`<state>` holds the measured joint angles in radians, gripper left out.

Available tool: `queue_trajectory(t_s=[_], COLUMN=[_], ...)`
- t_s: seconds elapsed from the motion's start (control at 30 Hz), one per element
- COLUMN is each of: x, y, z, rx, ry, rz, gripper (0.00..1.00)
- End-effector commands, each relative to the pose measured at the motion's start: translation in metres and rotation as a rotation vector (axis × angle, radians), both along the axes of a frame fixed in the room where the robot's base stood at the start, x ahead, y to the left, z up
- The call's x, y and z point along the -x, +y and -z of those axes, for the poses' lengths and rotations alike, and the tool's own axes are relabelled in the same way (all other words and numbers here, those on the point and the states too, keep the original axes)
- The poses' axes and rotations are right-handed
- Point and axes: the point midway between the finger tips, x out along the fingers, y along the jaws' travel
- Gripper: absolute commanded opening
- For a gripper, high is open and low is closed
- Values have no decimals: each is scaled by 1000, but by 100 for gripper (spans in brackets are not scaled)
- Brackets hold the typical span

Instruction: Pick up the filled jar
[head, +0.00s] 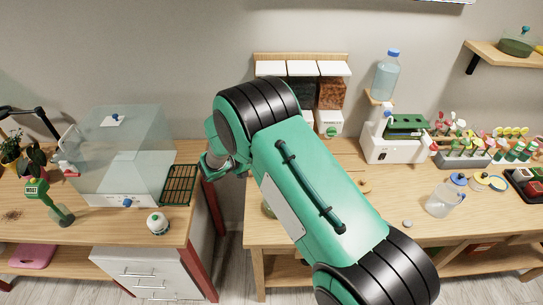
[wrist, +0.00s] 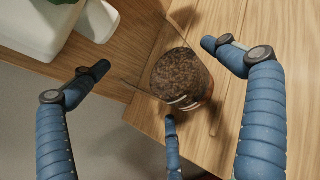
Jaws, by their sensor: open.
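In the wrist view, a jar (wrist: 183,78) filled with dark brown granular stuff stands on a wooden surface, with pale markings on its side. My gripper (wrist: 160,80) has blue ribbed fingers spread apart, open and empty. The jar shows between the upper right finger and the lower middle finger; I see no clear contact. In the head view, my arm covers the spot around my gripper, and the jar cannot be made out for sure there.
A white housing (wrist: 35,25) fills the wrist view's upper left. In the head view, hoppers (head: 330,94) hang behind my arm, a white machine (head: 385,148) stands right of it, and a clear jug (head: 444,200) stands farther right. A clear box (head: 122,150) is on the left bench.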

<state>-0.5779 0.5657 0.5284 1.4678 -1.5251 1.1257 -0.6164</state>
Motion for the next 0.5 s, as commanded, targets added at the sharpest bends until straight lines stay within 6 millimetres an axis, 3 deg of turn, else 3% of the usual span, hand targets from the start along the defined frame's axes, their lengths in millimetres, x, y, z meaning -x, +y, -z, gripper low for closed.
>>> queue_trajectory(t_s=[0.1,0.37,0.5], x=[0,0,0], y=[0,0,0], z=[0,0,0], rx=[0,0,0], ry=[0,0,0], rz=[0,0,0], gripper=[98,48,47])
